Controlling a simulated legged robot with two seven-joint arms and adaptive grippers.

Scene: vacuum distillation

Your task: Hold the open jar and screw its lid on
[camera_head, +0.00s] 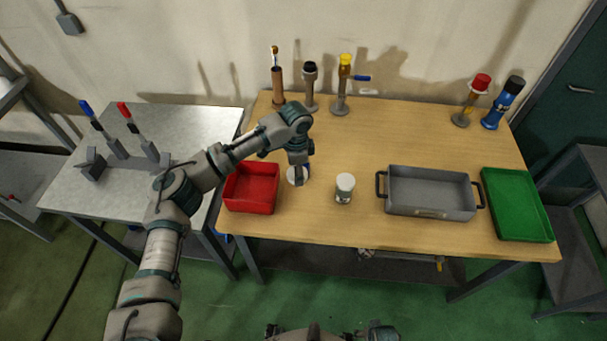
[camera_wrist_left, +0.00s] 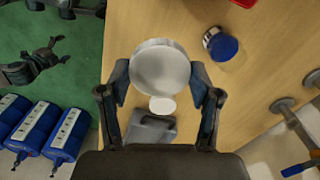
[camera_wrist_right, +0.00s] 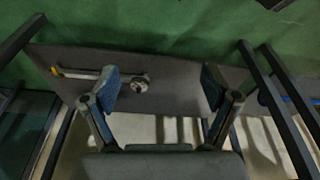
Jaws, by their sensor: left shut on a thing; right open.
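My left gripper (camera_head: 298,172) hangs over the table between the red bin and a small jar. In the left wrist view its fingers (camera_wrist_left: 160,82) are shut on a wide white round piece (camera_wrist_left: 160,66), which looks like the lid. The small jar (camera_head: 345,189) stands upright on the table, pale on top with a clear-looking body. Its round white top (camera_wrist_left: 163,105) shows beyond the held piece in the left wrist view. The held piece is apart from the jar. My right gripper (camera_wrist_right: 161,82) is open and empty, facing the floor and the low shelf.
A red bin (camera_head: 251,188) stands left, a grey handled tray (camera_head: 429,193) right of the jar, a green tray (camera_head: 518,205) further right. A blue-capped jar (camera_wrist_left: 220,44) stands near the red bin. Several upright tools line the back.

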